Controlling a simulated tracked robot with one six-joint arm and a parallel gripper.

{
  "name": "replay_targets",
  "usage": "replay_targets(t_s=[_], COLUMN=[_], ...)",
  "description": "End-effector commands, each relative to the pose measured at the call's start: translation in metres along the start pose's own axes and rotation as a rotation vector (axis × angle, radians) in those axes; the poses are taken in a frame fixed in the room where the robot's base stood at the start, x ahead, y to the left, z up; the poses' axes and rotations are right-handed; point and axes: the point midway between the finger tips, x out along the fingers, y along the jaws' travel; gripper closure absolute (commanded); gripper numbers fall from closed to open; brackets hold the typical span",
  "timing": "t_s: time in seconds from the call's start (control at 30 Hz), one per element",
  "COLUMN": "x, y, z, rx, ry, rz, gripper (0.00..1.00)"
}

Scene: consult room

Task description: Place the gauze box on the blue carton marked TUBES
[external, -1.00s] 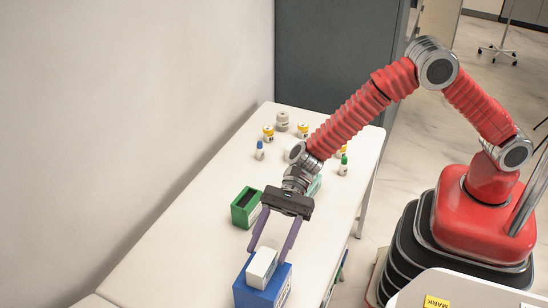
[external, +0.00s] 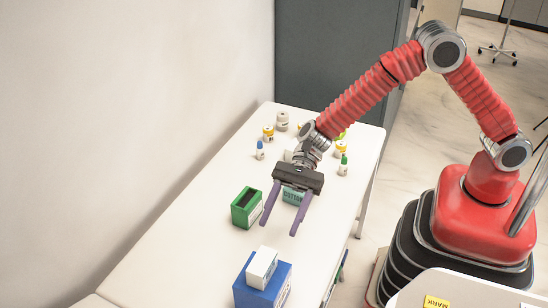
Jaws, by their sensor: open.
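A small white box (external: 261,267), which I take to be the gauze box, lies on top of the blue carton (external: 281,288) near the front of the table. No lettering is readable on either one from here. My gripper (external: 279,229) is open and empty. Its two purple fingers are apart, above the table and farther back than the white box, not touching it.
A green box (external: 246,208) with a dark opening stands left of my gripper. A teal box (external: 292,195) is partly hidden behind the fingers. Several small bottles, including a green-capped one (external: 343,166), stand farther back. The table's left front (external: 180,265) is clear.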

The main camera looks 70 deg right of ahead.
Motion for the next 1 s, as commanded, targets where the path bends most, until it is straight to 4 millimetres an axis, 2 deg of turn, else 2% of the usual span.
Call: replay_targets(t_s=[0.4,0.57,0.77,1.0], x=[0.000,-0.010,-0.047,-0.106], y=[0.000,0.003,0.018,0.046], z=[0.000,0.005,0.023,0.039], rx=[-0.001,-0.037,-0.186,-0.422], ry=[0.000,0.014,0.073,0.183], rz=[0.000,0.004,0.022,0.055], gripper=[0.47,0.47,0.47,0.47])
